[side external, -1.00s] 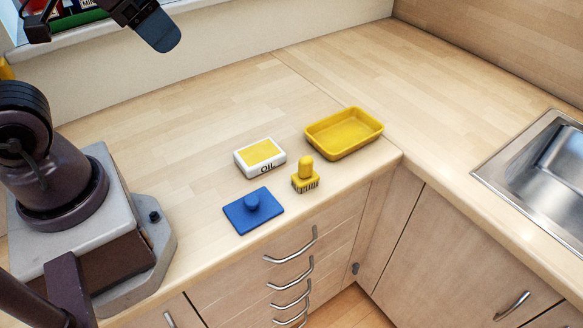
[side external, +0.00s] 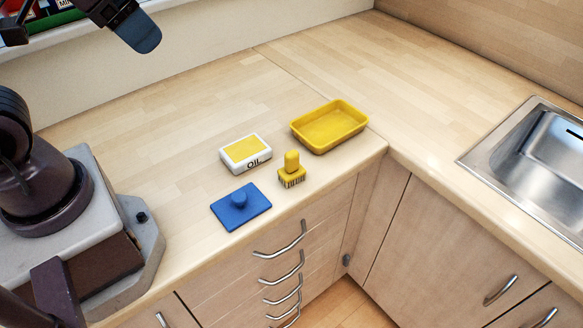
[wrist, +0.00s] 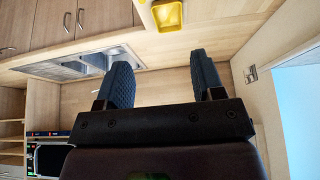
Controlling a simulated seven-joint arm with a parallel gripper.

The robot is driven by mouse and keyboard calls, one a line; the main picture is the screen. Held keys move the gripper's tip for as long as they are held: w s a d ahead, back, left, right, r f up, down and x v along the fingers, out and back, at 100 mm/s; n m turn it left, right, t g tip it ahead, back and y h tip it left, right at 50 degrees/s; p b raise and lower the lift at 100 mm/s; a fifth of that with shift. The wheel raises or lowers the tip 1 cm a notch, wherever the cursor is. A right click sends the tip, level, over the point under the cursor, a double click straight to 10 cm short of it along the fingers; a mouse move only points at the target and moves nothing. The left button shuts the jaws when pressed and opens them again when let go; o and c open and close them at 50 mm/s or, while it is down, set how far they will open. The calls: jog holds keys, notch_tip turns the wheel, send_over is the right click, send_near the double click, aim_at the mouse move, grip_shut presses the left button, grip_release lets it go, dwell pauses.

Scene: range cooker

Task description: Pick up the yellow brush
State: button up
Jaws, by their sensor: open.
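The yellow brush (side external: 291,170) stands upright on the wooden counter, bristles down and knob up, near the front edge in the side view. My gripper (side external: 143,32) is high at the top left of that view, well above and apart from the brush. In the wrist view my gripper (wrist: 163,80) shows two dark textured fingers spread apart with nothing between them. I cannot make out the brush in the wrist view.
A white and yellow oil box (side external: 246,153) stands left of the brush. A blue lid-like plate with a knob (side external: 241,207) lies in front of it. A yellow tray (side external: 329,126) is behind to the right; it also shows in the wrist view (wrist: 168,15). A sink (side external: 540,150) is far right.

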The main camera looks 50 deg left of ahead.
jog(key=w+d+f+m+g, duration=0.4)
jog(key=w+f+m+g, duration=0.1)
jog(key=w+f, duration=0.35)
jog(key=m+y, duration=0.2)
jog(key=m, duration=1.2)
send_near(292, 152)
notch_tip(292, 152, down, 7)
jog(key=shift+w+a+r, duration=0.1)
jog(key=shift+a+r, duration=0.05)
jog(key=shift+a+f, duration=0.25)
jog(key=shift+f, duration=0.65)
jog(key=shift+a+f, duration=0.3)
jog(key=shift+f, duration=0.6)
jog(key=shift+a+f, duration=0.25)
jog(key=shift+f, duration=0.6)
jog(key=shift+c, duration=0.4)
jog(key=c, duration=0.9)
